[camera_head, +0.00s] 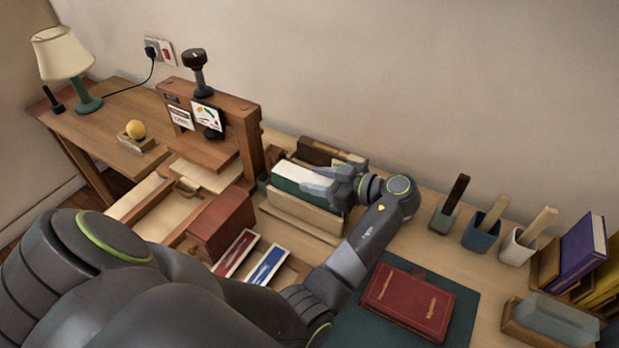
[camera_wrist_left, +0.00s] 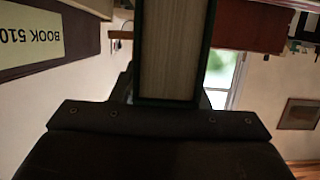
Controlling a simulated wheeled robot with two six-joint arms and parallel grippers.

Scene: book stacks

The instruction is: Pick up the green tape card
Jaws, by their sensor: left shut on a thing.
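My left gripper (camera_head: 335,182) is at a wooden holder (camera_head: 300,213) near the back wall. It is shut on a green book (camera_head: 301,176) with pale page edges facing up. In the left wrist view the book (camera_wrist_left: 169,50) stands between the jaws, with dark green covers on both sides of the pages. A red card (camera_head: 236,253) and a blue card (camera_head: 267,265) lie side by side in a shallow tray in front. I cannot make out a green tape card. My right gripper is not in view.
A dark red box (camera_head: 222,222) stands left of the cards. A red book (camera_head: 409,300) lies on a dark green mat (camera_head: 462,308) to the right. Small cups (camera_head: 481,235) and upright books (camera_head: 583,247) are farther right. A wooden press-like stand (camera_head: 236,125) rises at the left.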

